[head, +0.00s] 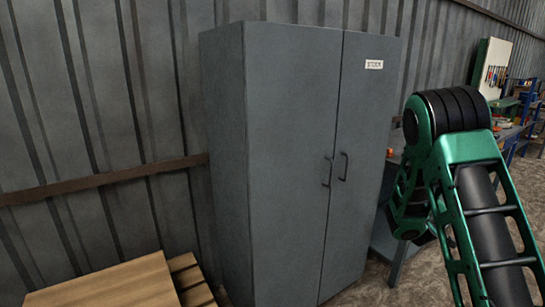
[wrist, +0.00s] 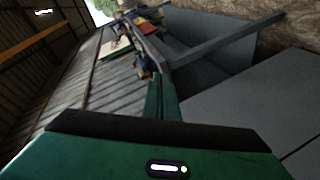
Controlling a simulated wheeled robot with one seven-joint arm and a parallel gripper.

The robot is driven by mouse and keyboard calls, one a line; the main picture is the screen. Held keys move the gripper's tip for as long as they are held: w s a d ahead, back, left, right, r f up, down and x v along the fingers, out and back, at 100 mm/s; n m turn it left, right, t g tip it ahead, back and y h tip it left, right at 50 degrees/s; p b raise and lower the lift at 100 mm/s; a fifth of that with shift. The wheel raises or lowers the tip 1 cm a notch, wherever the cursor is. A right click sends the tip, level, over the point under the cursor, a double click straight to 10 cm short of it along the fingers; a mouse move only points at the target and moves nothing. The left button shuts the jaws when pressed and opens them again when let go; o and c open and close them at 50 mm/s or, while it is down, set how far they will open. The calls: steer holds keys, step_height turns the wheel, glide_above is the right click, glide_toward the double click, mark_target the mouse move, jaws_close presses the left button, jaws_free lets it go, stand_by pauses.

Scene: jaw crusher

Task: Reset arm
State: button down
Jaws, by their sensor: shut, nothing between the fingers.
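My arm (head: 455,165), green and black, rises at the right of the head view and bends at a dark joint near the cabinet's right side. The end of the arm is not clear to see there. In the wrist view the green body of my gripper (wrist: 163,78) fills the bottom, with a small lit strip on it. Its green fingers reach up the middle, shut together with nothing held.
A tall grey two-door cabinet (head: 290,150) stands shut against the corrugated wall (head: 90,90). A wooden pallet or board (head: 110,285) lies at lower left. A workbench (head: 395,250) stands behind my arm. A tool board (head: 495,68) is farther back at right.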

steer(key=s+d+r+m+g+y, duration=0.15)
steer(key=s+m+g, duration=0.25)
steer(key=s, duration=0.7)
steer(key=s+r+m+g+y, duration=0.1)
steer(key=s+r+m+g, duration=0.2)
steer(key=s, duration=0.8)
steer(key=s+a+m+g+y, duration=0.1)
steer(key=s+a+y, duration=0.1)
steer(key=s+a, duration=0.3)
steer(key=s+a+r+m+g+y, duration=0.1)
steer(key=s+a, duration=0.5)
steer(key=s, duration=0.7)
steer(key=s+a+m+g+y, duration=0.1)
steer(key=s+a+g+y, duration=0.1)
steer(key=s+a+y, duration=0.3)
steer(key=s+a, duration=0.1)
steer(key=s, duration=0.3)
steer(key=shift+r, duration=0.25)
steer(key=shift+w+a+f+g, duration=0.1)
steer(key=shift+w+f+g, duration=0.2)
steer(key=shift+w, duration=0.35)
